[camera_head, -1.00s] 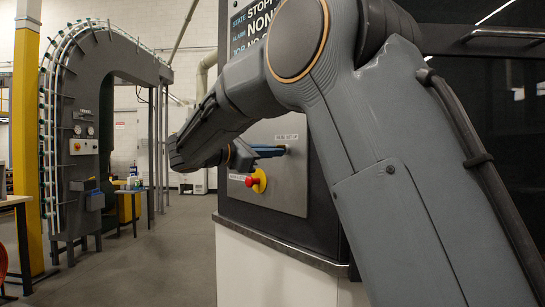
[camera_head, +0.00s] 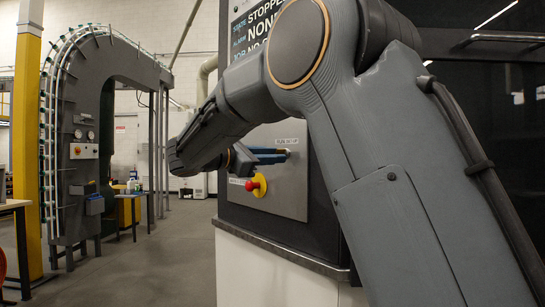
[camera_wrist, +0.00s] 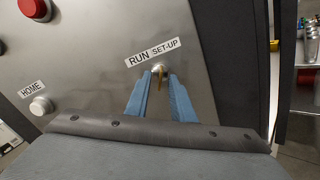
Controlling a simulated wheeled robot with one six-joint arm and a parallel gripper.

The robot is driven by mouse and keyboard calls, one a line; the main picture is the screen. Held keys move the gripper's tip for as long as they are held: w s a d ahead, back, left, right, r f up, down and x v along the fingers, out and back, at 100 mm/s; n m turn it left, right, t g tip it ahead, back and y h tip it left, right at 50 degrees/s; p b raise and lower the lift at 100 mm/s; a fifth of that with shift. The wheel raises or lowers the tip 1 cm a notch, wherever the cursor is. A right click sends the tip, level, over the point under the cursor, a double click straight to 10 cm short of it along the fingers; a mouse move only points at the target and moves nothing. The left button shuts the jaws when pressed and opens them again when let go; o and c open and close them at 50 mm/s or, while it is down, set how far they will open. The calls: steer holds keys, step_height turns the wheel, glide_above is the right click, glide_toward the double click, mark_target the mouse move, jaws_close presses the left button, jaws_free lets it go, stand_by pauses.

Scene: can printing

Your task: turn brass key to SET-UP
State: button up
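The brass key (camera_wrist: 160,76) sits in its switch on the grey metal panel, below the RUN and SET-UP labels (camera_wrist: 152,52). It points roughly straight down in the wrist view. My gripper (camera_wrist: 160,80) has its two blue fingers on either side of the key, tips near the panel. Small gaps show between the fingers and the key, so it looks open around the key. In the head view the blue fingers of my gripper (camera_head: 286,154) reach the panel (camera_head: 285,193) just below the labels. The key itself is too small to make out there.
A red stop button on a yellow base (camera_head: 257,185) sits below my gripper; a red button (camera_wrist: 33,8) shows in the wrist view. A white HOME button (camera_wrist: 41,105) is at left. A dark gap and shelves lie right of the panel. A grey arched conveyor (camera_head: 75,130) stands far left.

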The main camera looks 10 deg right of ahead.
steer(key=b+v, duration=0.1)
steer(key=v, duration=0.6)
steer(key=shift+s+a, duration=0.15)
steer(key=shift+a, duration=0.2)
